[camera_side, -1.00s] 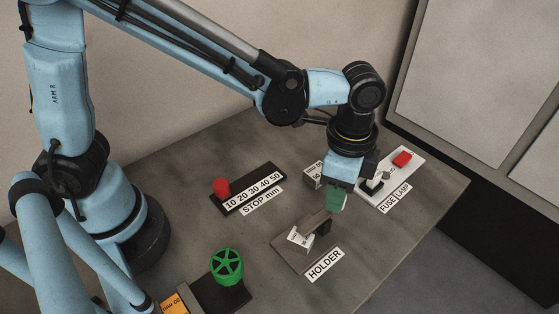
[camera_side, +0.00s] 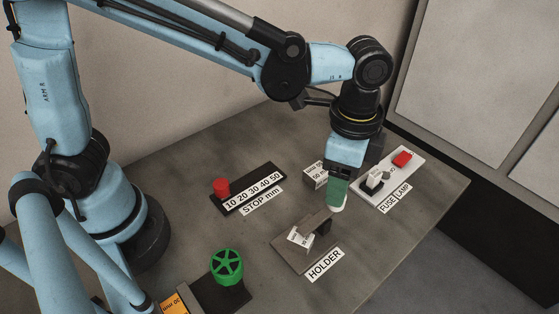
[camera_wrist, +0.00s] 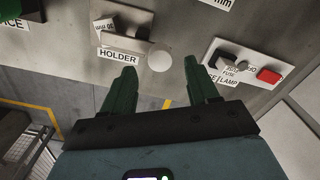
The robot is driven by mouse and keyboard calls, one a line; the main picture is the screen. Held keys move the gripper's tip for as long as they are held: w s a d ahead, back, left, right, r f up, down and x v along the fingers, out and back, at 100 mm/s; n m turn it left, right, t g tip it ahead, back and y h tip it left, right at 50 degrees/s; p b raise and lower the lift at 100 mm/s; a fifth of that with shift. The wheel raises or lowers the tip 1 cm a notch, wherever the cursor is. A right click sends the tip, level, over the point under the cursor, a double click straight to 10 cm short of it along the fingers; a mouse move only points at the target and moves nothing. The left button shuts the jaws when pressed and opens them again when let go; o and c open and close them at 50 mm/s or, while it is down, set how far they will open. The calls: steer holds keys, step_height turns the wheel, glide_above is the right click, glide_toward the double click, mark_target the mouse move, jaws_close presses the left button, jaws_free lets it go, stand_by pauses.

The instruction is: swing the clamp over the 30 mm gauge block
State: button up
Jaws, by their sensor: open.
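The holder (camera_side: 290,257) is a grey-brown plate on the table with a HOLDER label in front. The gauge block (camera_side: 300,238) stands on it with a white label, partly legible; the block also shows in the wrist view (camera_wrist: 104,27). The clamp, a dark bar (camera_side: 318,221), runs along the holder, and a pale round knob (camera_wrist: 158,61) is at its end. I cannot tell whether the bar lies over the block. My gripper (camera_wrist: 160,66) is open, its green fingers pointing down near the knob; in the side view its near finger (camera_side: 337,192) partly hides the knob.
A panel (camera_side: 386,188) with a red button and FUSE and LAMP labels is close to the right. Another labelled block (camera_side: 315,174) stands behind my gripper. The stop strip (camera_side: 247,196) with a red knob is left, a green handwheel (camera_side: 227,267) front left.

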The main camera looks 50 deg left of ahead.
step_height(320, 180, up, 9)
stand_by(0.4)
steer(key=s+a+f+n+t, duration=0.1)
steer(key=a+f+n+t, duration=0.1)
steer(key=a+n, duration=0.4)
steer(key=s+a+f+n+t, duration=0.2)
steer(key=a+n+t, duration=0.3)
steer(key=a, duration=1)
steer(key=shift+f+n, duration=0.5)
steer(key=shift+n, duration=0.4)
